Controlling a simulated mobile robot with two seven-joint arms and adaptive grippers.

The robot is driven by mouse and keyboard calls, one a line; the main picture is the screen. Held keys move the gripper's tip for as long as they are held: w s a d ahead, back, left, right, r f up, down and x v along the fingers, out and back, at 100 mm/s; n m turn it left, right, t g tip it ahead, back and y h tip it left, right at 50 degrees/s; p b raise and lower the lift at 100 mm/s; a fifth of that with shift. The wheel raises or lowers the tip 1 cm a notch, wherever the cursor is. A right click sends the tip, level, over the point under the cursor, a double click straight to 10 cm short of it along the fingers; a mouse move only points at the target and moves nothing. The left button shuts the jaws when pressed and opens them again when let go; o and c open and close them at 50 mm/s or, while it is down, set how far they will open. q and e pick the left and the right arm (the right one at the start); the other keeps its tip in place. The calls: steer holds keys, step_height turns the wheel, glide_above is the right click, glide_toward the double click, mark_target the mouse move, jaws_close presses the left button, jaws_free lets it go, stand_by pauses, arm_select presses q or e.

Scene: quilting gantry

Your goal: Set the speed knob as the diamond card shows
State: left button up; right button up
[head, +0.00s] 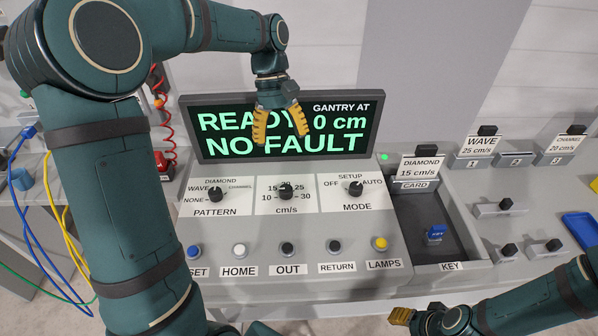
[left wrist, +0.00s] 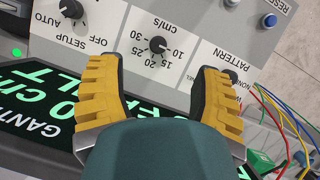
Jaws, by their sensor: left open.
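The speed knob (head: 286,190) is black and sits at the middle of the panel, above the cm/s label, with marks from 10 to 30 around it. It also shows in the left wrist view (left wrist: 157,44); I cannot tell its exact setting. The diamond card (head: 420,168) stands in the card slot at the right and reads DIAMOND, 15 cm/s. My left gripper (head: 281,138) is open and empty, in front of the display and above the knob, apart from it. In the left wrist view the knob lies between and beyond the fingertips (left wrist: 157,70). My right gripper (head: 420,318) is partly seen at the bottom right.
The display (head: 280,125) reads READY, NO FAULT, gantry at 0 cm. The pattern knob (head: 215,194) and mode knob (head: 355,189) flank the speed knob. Several buttons line the front, including the white home button (head: 239,250). A blue key (head: 435,234) sits in the recess at right.

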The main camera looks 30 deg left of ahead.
arm_select(q)
steer(key=b, duration=0.2)
glide_above(286, 189)
steer(key=w+a, duration=0.2)
step_height(286, 189, down, 9)
steer(key=shift+s+r, duration=0.1)
steer(key=shift+s, duration=0.05)
steer(key=b+x, duration=0.1)
steer(key=x, duration=0.4)
steer(key=shift+d, duration=0.1)
steer(key=shift+s+d+f, duration=0.25)
steer(key=shift+f, duration=0.4)
jaws_close()
